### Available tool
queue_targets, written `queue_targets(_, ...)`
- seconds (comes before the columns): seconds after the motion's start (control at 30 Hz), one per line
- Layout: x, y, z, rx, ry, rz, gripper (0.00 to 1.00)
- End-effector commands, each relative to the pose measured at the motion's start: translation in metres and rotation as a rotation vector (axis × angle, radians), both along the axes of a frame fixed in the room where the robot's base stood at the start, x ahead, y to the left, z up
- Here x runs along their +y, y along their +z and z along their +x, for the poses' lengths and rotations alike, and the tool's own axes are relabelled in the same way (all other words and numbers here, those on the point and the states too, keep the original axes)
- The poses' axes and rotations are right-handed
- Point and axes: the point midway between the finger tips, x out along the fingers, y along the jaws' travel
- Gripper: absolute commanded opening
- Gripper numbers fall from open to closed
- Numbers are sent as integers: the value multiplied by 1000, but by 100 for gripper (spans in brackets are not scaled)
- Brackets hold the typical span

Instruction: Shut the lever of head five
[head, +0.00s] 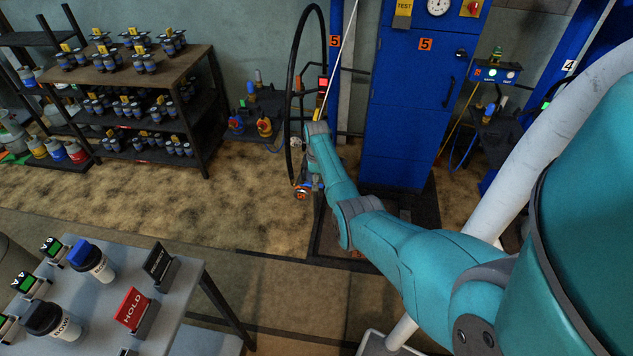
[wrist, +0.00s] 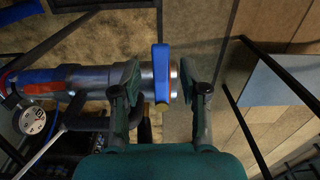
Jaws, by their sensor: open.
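In the wrist view a blue lever (wrist: 161,74) stands crosswise at the end of a silver metal cylinder with red and blue parts, the filling head (wrist: 75,82). My gripper (wrist: 168,79) is open. Its two fingers are on either side of the lever, with a visible gap on each side. I cannot tell whether the lever is at the same depth as the fingertips. In the head view the head (head: 302,191) shows small, in orange and blue, beside my arm's far end. My gripper is not clear there.
The blue cabinet (head: 412,100) marked 5 stands right of the head, with a black hose (head: 291,90) looping at left. A gauge (wrist: 32,120) lies under the head in the wrist view.

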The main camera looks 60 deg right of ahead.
Motion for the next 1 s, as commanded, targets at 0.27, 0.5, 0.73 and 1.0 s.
queue_targets(0.27, -1, 36, 1, -2, 0, -3, 44)
queue_targets(0.5, 0, 84, 0, -2, 0, -2, 44)
queue_targets(0.73, 0, 112, 0, -1, 0, -1, 44)
queue_targets(1.0, 0, 118, 0, 0, 0, 0, 44)
